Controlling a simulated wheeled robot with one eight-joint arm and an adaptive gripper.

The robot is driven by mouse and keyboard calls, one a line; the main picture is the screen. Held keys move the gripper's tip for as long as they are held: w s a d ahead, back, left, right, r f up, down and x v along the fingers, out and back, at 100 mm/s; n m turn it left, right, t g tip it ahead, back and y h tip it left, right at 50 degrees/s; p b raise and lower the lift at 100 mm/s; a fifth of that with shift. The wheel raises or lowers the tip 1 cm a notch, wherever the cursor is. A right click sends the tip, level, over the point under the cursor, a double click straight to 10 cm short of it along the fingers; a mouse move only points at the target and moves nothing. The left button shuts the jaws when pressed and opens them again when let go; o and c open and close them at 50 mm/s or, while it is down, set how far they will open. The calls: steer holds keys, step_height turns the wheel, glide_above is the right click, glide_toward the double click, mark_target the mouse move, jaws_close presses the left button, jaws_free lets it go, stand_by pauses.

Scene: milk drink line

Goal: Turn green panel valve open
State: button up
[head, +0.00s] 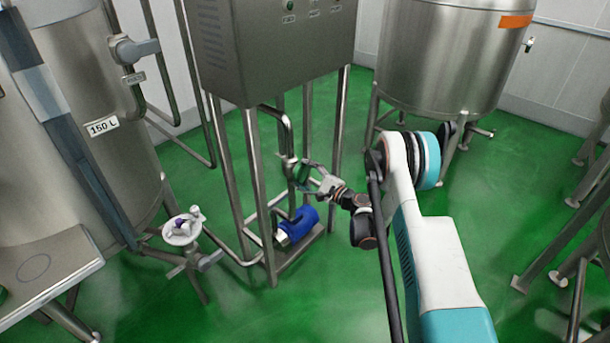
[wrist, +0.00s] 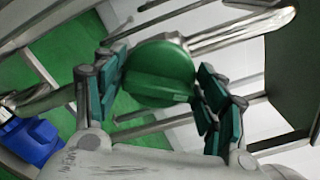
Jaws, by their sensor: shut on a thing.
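The green valve handle (wrist: 158,72) is a round knob with a raised bar across it, and it sits between my gripper's teal finger pads in the wrist view. My gripper (wrist: 160,88) is shut on it, with a pad on each side. In the head view the green valve (head: 301,173) is on the pipework below the steel control panel (head: 275,50). My gripper (head: 311,174) reaches it from the right. The far side of the handle is hidden.
A blue pump (head: 299,224) stands on the low frame below the valve. Steel frame legs (head: 339,120) and pipes stand close around my gripper. A tank marked 150 L (head: 90,150) is at left, another tank (head: 440,60) at the back right.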

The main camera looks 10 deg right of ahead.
steer(key=n, duration=0.6)
steer(key=shift+a+f+n, duration=0.1)
steer(key=shift+f+n, duration=0.05)
steer(key=shift+n, duration=0.25)
steer(key=shift+s, duration=0.1)
stand_by(0.3)
steer(key=o, duration=0.9)
steer(key=shift+c, duration=0.2)
